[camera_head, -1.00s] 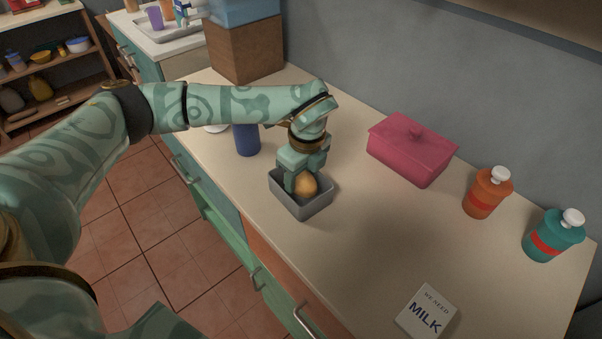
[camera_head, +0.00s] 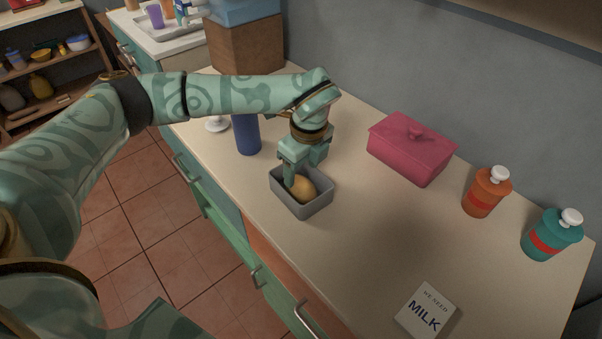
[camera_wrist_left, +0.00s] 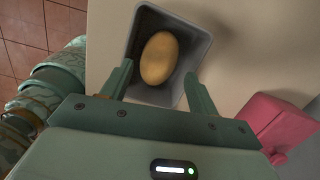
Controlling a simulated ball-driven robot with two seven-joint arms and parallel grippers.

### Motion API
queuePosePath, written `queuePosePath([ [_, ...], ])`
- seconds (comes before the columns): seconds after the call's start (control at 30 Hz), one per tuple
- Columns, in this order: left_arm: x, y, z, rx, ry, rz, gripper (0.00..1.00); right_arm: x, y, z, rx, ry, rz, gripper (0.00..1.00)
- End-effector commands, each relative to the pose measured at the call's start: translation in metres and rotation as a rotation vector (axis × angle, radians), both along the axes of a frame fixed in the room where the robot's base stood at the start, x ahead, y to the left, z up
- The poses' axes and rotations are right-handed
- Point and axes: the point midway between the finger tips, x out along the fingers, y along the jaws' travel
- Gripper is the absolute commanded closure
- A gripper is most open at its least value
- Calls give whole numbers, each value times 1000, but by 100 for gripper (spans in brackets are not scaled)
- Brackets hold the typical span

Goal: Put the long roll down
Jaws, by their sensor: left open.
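The long roll (camera_head: 303,188) is a golden-brown bread roll lying in a small grey open-topped box (camera_head: 303,210) on the counter. In the left wrist view the roll (camera_wrist_left: 159,58) lies on the floor of the box (camera_wrist_left: 134,40), toward its far end. My left gripper (camera_head: 305,174) is just above the box. In the left wrist view its two fingers (camera_wrist_left: 160,82) are spread wide, with the roll beyond their tips and clear of both. My right gripper is in neither view.
A dark blue cylinder (camera_head: 246,135) stands left of the box. A pink lidded box (camera_head: 411,151) is to the right, with an orange bottle (camera_head: 485,194) and a teal bottle (camera_head: 551,236) beyond. The counter between is clear.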

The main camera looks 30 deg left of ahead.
Motion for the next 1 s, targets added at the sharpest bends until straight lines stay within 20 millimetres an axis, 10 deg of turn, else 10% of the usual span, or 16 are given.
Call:
queuePosePath([
  [0.4,-2,-11,92,-1,-4,0,40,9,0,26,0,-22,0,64],
  [1.0,-3,-12,98,-1,-1,-1,40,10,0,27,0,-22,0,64],
])
